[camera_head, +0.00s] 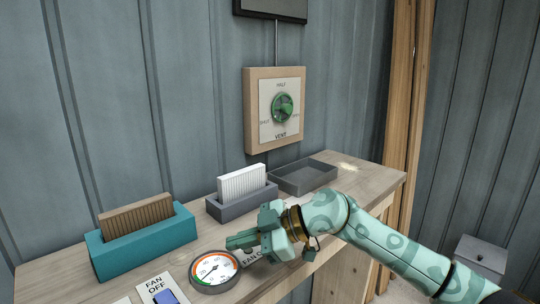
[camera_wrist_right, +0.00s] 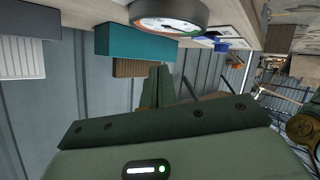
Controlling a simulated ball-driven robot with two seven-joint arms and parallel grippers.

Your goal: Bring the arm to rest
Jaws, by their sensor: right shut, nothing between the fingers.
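My right arm (camera_head: 385,245), mint green with a darker pattern, reaches in from the lower right of the head view. Its right gripper (camera_head: 234,242) is shut and empty, pointing left above the wooden bench, close to the round dial gauge (camera_head: 215,268). In the right wrist view the shut fingers (camera_wrist_right: 158,84) show dark green, with the gauge (camera_wrist_right: 168,17) at the top. The gripper and wrist hide part of the bench and a label marked FAN. My left arm and gripper are not in view.
The bench (camera_head: 372,180) holds a teal box (camera_head: 150,242) of brown cards, a grey box (camera_head: 243,205) of white cards and an empty grey tray (camera_head: 303,177). A blue switch (camera_head: 165,297) sits at the front. A green vent knob (camera_head: 283,107) is on the wall.

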